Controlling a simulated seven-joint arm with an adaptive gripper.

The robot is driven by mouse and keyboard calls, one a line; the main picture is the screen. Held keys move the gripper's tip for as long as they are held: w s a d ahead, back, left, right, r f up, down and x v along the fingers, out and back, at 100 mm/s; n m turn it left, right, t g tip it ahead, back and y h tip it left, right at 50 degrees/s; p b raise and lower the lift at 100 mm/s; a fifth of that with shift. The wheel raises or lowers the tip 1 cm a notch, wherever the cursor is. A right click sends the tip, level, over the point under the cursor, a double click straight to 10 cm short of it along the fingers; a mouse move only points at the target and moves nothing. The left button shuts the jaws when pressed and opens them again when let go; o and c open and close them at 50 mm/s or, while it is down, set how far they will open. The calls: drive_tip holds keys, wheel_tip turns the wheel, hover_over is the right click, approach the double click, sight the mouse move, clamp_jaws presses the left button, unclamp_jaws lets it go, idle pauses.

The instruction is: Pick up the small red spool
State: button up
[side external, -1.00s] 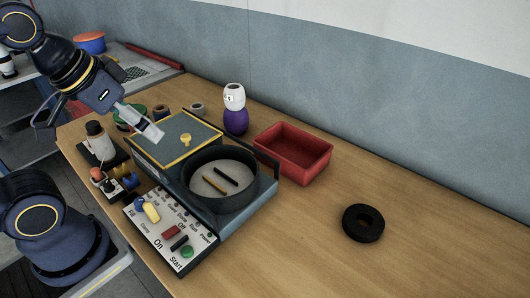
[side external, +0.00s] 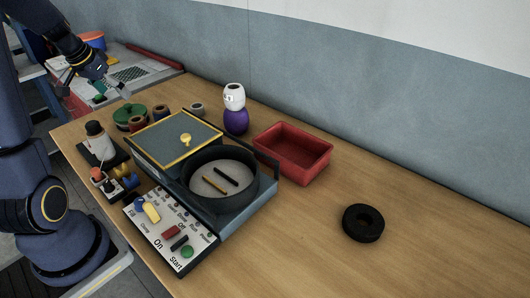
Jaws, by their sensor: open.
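No clearly red spool stands out. Several small spool-like rings sit at the table's back left: a brown-red one (side external: 137,125) in front of a green round thing (side external: 124,112), a dark brown one (side external: 161,112) with a tan top, and a grey one (side external: 197,108). They are too small to tell which is the red spool. My gripper (side external: 113,92) is open and looks empty. It is in the upper left, above and behind the green round thing, apart from the rings.
A machine with a yellow-edged lid (side external: 178,137), a dark round pan (side external: 219,207) and a button panel (side external: 170,230) fills the middle. The front right is clear.

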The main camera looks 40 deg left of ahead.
sight(139, 128)
drive_tip(key=x, duration=0.5)
drive_tip(key=s+x, duration=0.1)
drive_tip(key=x, duration=0.5)
drive_tip(key=s+a+x, duration=0.1)
drive_tip(key=x, duration=0.5)
drive_tip(key=shift+f, duration=0.4)
drive_tip(key=shift+c, duration=0.2)
drive_tip(key=c, duration=1.3)
drive_tip(key=shift+o, duration=0.2)
